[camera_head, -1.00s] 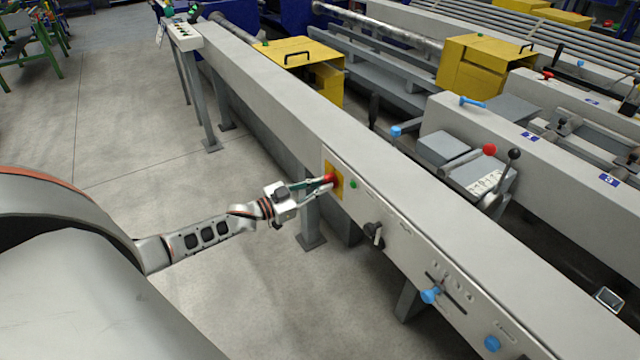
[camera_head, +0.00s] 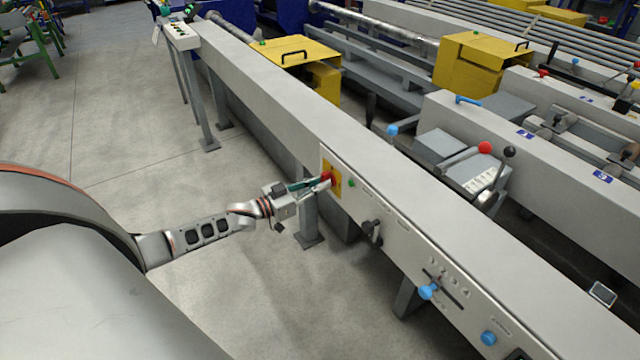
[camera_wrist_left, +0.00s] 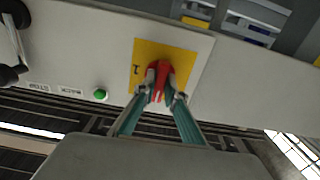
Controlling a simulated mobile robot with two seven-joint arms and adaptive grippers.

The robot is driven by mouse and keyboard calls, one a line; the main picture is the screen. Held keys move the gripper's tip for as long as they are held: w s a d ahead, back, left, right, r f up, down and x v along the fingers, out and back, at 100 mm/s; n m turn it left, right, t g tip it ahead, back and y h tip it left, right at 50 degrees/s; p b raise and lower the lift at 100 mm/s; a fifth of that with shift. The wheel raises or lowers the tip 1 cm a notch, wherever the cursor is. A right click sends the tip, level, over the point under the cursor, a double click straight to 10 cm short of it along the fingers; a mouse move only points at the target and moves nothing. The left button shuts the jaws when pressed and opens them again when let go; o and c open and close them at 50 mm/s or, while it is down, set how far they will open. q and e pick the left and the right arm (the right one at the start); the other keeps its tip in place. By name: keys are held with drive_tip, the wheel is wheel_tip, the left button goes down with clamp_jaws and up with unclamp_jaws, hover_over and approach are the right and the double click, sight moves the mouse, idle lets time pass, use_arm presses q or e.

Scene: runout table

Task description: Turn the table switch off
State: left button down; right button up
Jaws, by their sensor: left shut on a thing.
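The table switch is a red knob (camera_wrist_left: 160,72) on a yellow plate (camera_wrist_left: 178,58), set in the pale control panel. In the head view the red knob (camera_head: 326,176) and its yellow plate (camera_head: 334,187) are at the panel's left end. My left gripper (camera_head: 322,182) reaches it from the left. In the left wrist view my left gripper (camera_wrist_left: 160,94) has its two fingers on either side of the red knob, shut on it. The fingers cover part of the knob. The plate has a dark mark on its left part. My right gripper is not in view.
Right of the switch on the panel are a green button (camera_head: 352,183), a black knob (camera_head: 372,230), a blue-knobbed slider (camera_head: 428,291) and a blue knob (camera_head: 488,338). The long grey beam (camera_head: 270,105) runs behind.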

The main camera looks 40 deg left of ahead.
use_arm(q)
drive_tip(key=c, duration=2.1)
unclamp_jaws()
drive_tip(key=v, duration=1.2)
drive_tip(key=s+d+f+g+y+p, duration=0.1)
drive_tip(key=s+d+f+p, duration=0.1)
drive_tip(key=s+d+f, duration=0.45)
drive_tip(key=s+d+f+g+y+p, duration=0.1)
drive_tip(key=s+d, duration=0.2)
drive_tip(key=d, duration=0.7)
drive_tip(key=s+d+g+p, duration=0.1)
drive_tip(key=s+d, duration=0.2)
drive_tip(key=s, duration=0.1)
drive_tip(key=s+d+g+y+p, duration=0.1)
drive_tip(key=s+d, duration=0.3)
drive_tip(key=s, duration=0.1)
drive_tip(key=s+d+f+g+y, duration=0.1)
drive_tip(key=s+d+g, duration=0.1)
drive_tip(key=s+d, duration=0.2)
drive_tip(key=shift+s+p, duration=0.4)
drive_tip(key=shift+s, duration=0.1)
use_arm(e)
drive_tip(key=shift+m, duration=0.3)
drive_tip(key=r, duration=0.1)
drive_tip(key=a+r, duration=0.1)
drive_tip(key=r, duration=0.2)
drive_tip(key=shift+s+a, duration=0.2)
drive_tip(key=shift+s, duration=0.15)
